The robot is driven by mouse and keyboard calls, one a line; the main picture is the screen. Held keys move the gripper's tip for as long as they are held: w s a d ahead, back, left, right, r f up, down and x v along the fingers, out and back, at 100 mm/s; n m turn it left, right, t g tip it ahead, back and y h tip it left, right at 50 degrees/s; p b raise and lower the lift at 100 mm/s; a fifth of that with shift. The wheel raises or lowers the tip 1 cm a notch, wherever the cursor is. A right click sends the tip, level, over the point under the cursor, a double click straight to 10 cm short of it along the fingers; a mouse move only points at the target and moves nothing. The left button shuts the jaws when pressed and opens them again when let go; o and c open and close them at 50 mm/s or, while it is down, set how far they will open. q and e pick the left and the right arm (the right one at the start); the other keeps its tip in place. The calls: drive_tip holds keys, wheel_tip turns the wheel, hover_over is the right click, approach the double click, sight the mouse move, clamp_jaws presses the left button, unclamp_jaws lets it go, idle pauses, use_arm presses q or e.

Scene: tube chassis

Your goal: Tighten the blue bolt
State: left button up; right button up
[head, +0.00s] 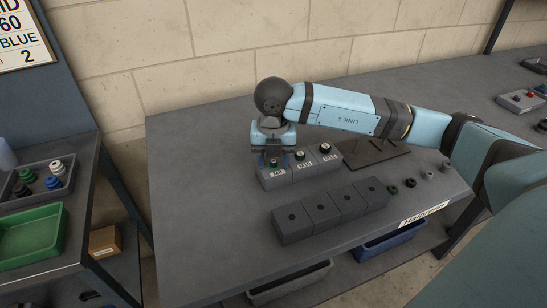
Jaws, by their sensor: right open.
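My right gripper (272,161), at the end of the light-blue arm from the right, points down over the left end of a row of labelled grey blocks (305,174). Its jaws are open, low over the left block. Small blue patches show at the fingertips; I cannot tell whether they are finger parts or a bolt. Dark-topped pieces stand on the other two labelled blocks. A blue ringed piece (53,182) lies in the grey tray on the left bench, among white, green and dark ones; whether it is a bolt is unclear. My left gripper is out of view.
A row of dark blocks with holes (328,213) stands in front. Several small cylinders (410,182) lie to their right. A dark stand (376,151) is behind. The left part of the workbench (195,190) is clear. A green bin (30,235) is at left.

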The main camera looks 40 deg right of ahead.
drive_tip(key=shift+r, duration=0.5)
use_arm(q)
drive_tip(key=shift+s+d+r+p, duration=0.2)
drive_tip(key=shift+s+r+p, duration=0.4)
drive_tip(key=shift+p, duration=0.35)
use_arm(e)
wheel_tip(320, 180, up, 13)
drive_tip(key=shift+f, duration=0.2)
